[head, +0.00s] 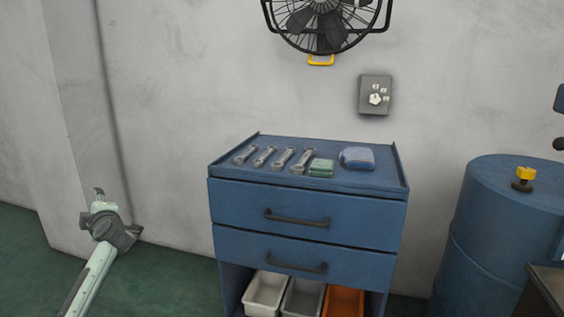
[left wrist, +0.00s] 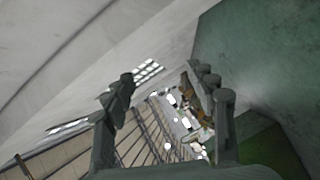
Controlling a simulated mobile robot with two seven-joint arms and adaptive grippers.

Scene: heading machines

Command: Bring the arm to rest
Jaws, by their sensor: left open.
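My left arm comes in from the lower left of the head view, pale green with a dark grey wrist. Its gripper (head: 99,191) points up in front of the grey wall, left of the blue tool cabinet and well apart from it. In the left wrist view the two dark fingers of the gripper (left wrist: 168,85) stand apart with nothing held between them. My right arm and gripper are in neither view.
The blue cabinet (head: 308,230) carries several wrenches (head: 264,156), a green block (head: 321,167) and a blue cloth-like item (head: 357,158). Bins (head: 265,292) sit below. A blue drum (head: 497,240) stands right. A fan (head: 328,20) hangs above. Green floor is clear around my left arm.

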